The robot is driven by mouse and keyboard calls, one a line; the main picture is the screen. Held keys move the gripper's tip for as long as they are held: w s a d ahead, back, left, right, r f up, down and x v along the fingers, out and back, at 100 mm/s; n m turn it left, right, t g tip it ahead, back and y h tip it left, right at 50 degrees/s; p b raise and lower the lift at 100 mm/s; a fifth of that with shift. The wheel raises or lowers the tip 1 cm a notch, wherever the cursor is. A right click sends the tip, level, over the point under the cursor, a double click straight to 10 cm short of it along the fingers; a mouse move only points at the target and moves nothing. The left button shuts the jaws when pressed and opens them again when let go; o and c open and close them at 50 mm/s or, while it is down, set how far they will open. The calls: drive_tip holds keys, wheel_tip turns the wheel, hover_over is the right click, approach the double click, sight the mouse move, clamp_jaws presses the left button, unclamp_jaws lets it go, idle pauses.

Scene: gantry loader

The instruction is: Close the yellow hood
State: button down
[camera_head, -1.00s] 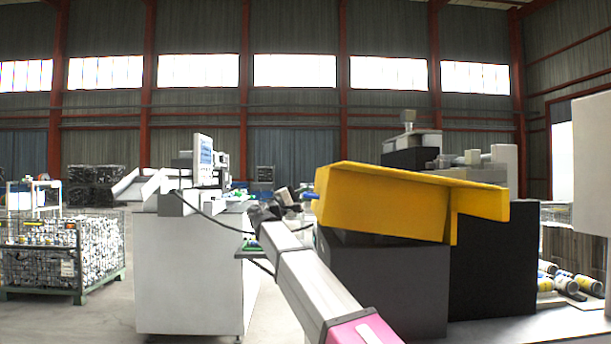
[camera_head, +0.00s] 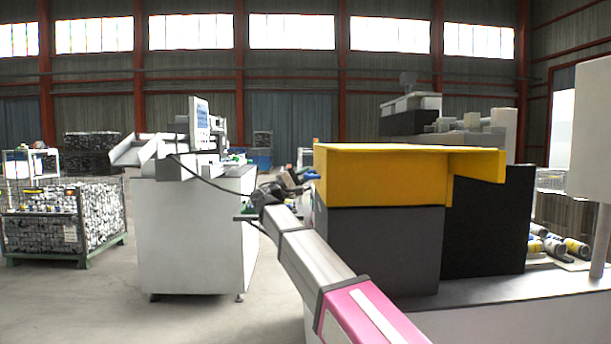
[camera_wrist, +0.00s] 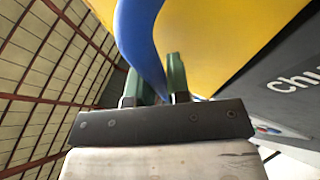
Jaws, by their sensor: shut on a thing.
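The yellow hood (camera_head: 375,178) sits level on top of a dark grey box (camera_head: 380,245) in the head view, with no clear gap seen along its front lower edge. A blue handle (camera_head: 312,175) sticks out at its left end. My gripper (camera_head: 303,178) is small and partly hidden by my arm there. In the wrist view, the two green fingers of my gripper (camera_wrist: 160,85) are closed around the lower end of the curved blue handle (camera_wrist: 138,35). The yellow hood (camera_wrist: 225,35) fills the upper right there, beside the handle.
A white cabinet (camera_head: 190,235) with a monitor (camera_head: 201,122) stands left of my arm, with a black cable hanging from it. A wire crate (camera_head: 60,220) stands further left. A black panel (camera_head: 490,220) and several cylinders (camera_head: 565,245) are at the right. Floor at the lower left is clear.

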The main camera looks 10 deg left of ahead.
drive_tip(key=c, duration=1.3)
unclamp_jaws()
drive_tip(key=shift+d+f, duration=0.2)
drive_tip(key=shift+f, duration=0.3)
drive_tip(key=shift+o, duration=1)
drive_tip(key=shift+r, duration=0.1)
drive_tip(key=shift+a, duration=0.1)
drive_tip(key=v, duration=1)
drive_tip(key=shift+s+a, duration=0.2)
drive_tip(key=shift+s, duration=0.1)
drive_tip(key=shift+s, duration=0.1)
